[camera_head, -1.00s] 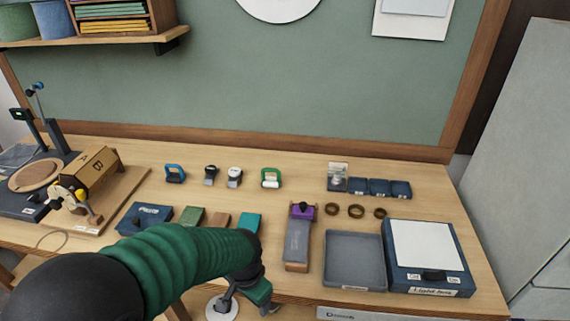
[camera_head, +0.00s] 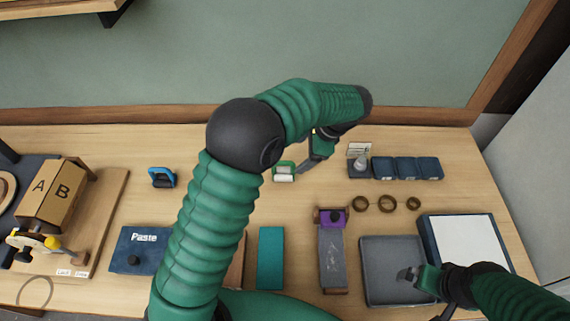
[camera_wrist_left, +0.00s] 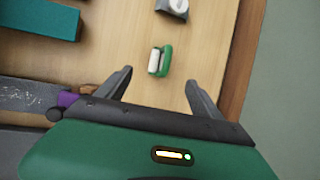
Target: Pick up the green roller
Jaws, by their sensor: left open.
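The green roller (camera_head: 284,178), with a green handle frame and a white cylinder, lies on the table just left of my left gripper (camera_head: 308,166) in the head view. In the left wrist view the roller (camera_wrist_left: 165,60) sits ahead of and roughly between the fingertips of the open, empty left gripper (camera_wrist_left: 158,77), apart from them. My right gripper (camera_head: 422,285) is over the grey tray at lower right; whether its fingers are apart is unclear.
A blue-handled tool (camera_head: 162,177) stands at left. A purple-ended grey block (camera_head: 332,255), a teal block (camera_head: 270,262), brass rings (camera_head: 387,204), a grey tray (camera_head: 375,255) and a light box (camera_head: 470,240) lie nearer me. My left arm hides part of the table.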

